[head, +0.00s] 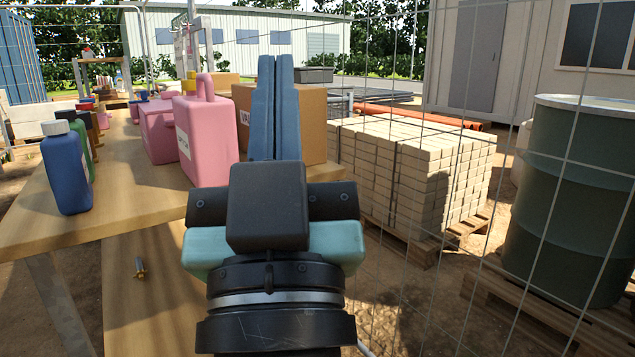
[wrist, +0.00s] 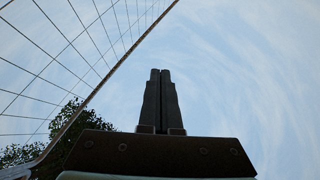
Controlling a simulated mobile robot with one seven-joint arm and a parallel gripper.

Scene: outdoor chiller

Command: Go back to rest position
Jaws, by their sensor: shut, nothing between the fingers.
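My gripper (head: 275,68) is in the middle of the head view, raised and pointing up, in front of the cardboard box. Its two blue-grey fingers are together with nothing between them. In the wrist view the gripper (wrist: 160,75) shows as two dark fingers side by side against the sky. The gripper hides part of the box and of the wooden table (head: 60,215) behind it.
A blue bottle (head: 67,170) and pink containers (head: 205,135) stand on the table at left, with a cardboard box (head: 312,120) behind my gripper. At right are a wire fence (head: 410,60), a pallet of bricks (head: 400,170) and a green drum (head: 575,200).

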